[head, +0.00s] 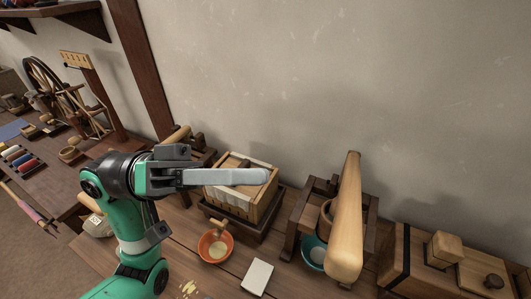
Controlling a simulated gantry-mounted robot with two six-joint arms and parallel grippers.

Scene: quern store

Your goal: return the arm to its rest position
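My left arm comes up from the bottom left, green with dark joints. Its gripper (222,177) points right, high over the bench, in front of a wooden box press. One long grey finger shows, seen from the side, and the other finger cannot be made out. I cannot tell whether the gripper is open or shut, and no held object shows. My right arm and gripper are not in view.
The box press (264,207) stands behind the gripper. An orange bowl (214,253), a white slab (257,277) and a teal bowl (313,254) are on the bench. A thick wooden beam (346,225) rises at right, beside a wooden chest (414,262). A spinning wheel (62,98) stands far left.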

